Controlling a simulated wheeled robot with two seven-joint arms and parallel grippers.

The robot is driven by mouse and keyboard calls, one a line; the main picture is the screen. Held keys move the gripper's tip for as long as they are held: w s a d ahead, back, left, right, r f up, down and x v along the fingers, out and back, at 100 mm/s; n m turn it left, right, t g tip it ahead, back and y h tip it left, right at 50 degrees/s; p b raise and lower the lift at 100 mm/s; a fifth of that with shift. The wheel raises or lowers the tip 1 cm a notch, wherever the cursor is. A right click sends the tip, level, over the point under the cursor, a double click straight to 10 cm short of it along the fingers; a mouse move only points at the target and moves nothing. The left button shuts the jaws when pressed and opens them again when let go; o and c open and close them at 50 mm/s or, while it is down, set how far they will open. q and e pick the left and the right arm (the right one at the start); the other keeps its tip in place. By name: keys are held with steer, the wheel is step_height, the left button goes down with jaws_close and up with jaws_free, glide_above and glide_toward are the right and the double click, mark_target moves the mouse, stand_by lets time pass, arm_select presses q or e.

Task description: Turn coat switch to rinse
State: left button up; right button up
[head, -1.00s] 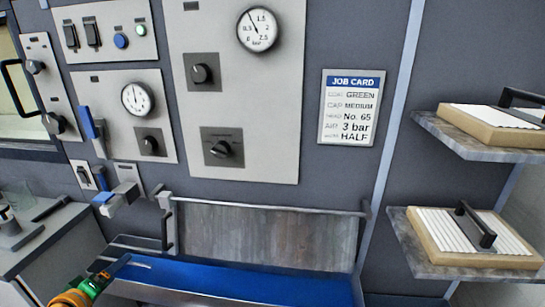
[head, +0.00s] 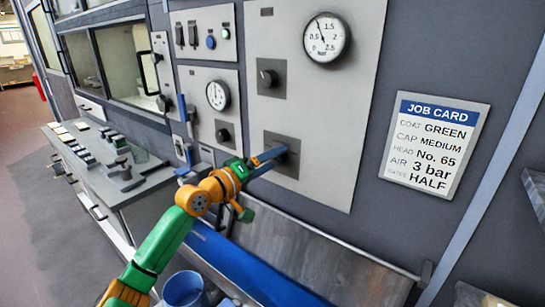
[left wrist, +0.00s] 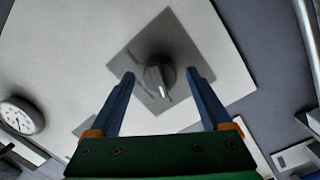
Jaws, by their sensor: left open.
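A dark rotary knob on a grey square plate (head: 291,168) sits low on the large pale panel. It shows in the left wrist view as a round knob (left wrist: 158,73) with a white pointer mark toward the picture's bottom. The plate's lettering is too small to read, so I cannot tell whether this is the coat switch. My left gripper (head: 268,159) is at this knob, with its blue fingers open. In the left wrist view the knob lies between the fingertips, with gaps on both sides. My right gripper is not in view.
Another knob (head: 268,78) sits above on the same panel, below a bar gauge (head: 326,38). A smaller gauge (head: 217,95) and knob (head: 224,133) are to the left. A job card (head: 436,143) reads coat GREEN. A blue-lined trough (head: 240,262) lies below the panel.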

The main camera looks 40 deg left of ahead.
arm_select(q)
steer(key=shift+s, duration=0.1)
steer(key=shift+c, duration=0.4)
jaws_close()
